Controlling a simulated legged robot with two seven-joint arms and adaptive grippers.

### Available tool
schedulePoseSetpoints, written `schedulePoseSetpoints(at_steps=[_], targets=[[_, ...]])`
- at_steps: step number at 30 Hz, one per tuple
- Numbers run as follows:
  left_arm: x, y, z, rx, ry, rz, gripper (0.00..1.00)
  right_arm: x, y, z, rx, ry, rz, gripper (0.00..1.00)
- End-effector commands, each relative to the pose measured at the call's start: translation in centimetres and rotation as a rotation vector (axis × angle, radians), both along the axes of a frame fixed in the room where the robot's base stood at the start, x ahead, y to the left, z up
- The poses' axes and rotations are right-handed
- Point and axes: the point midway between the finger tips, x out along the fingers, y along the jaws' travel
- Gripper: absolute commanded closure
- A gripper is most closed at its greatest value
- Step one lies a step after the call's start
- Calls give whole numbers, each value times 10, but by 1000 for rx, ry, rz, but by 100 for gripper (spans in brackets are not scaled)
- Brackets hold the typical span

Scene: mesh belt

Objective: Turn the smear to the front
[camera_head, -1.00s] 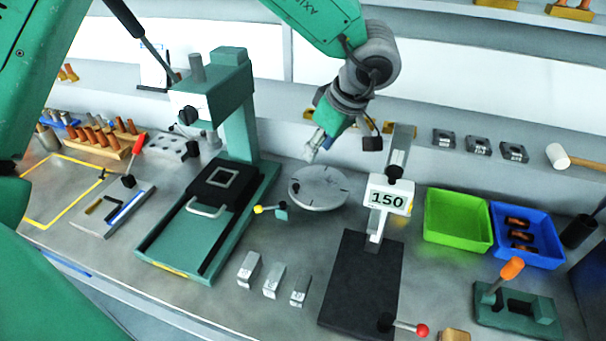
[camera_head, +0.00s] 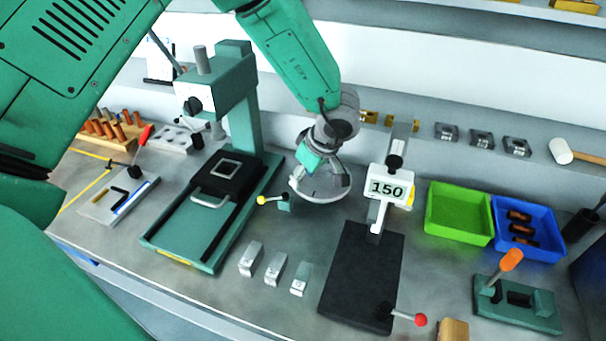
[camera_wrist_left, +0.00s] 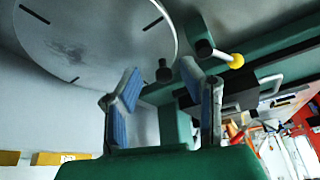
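A round grey turntable disc (camera_head: 322,192) with dark radial marks sits on the bench. The left wrist view shows its face (camera_wrist_left: 110,32) at upper left, with a faint dark smear (camera_wrist_left: 66,50) near one edge mark. My left gripper (camera_head: 322,178) is over the disc and hides part of it in the head view. In the left wrist view its two blue-padded fingers (camera_wrist_left: 165,105) are apart, with nothing between them. A small dark peg (camera_wrist_left: 164,72) shows beyond the fingers by the disc's rim. My right gripper is in neither view.
A small lever with a yellow ball (camera_head: 262,200) stands at the disc's left front. A green press (camera_head: 235,110) is to the left, a stand with a "150" display (camera_head: 388,188) to the right. Several metal blocks (camera_head: 275,268) lie in front.

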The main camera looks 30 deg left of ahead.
Motion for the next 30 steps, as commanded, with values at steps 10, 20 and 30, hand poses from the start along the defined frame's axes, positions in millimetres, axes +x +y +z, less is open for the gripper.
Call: schedulePoseSetpoints(at_steps=[10, 20, 30], targets=[[0, 8, -2, -8, 0, 3, 100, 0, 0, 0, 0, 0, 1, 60], [2, 6, -2, 4, 4, 21, 100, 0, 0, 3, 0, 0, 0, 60], [4, 1, -2, -1, 1, 47, 100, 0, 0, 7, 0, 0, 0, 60]])
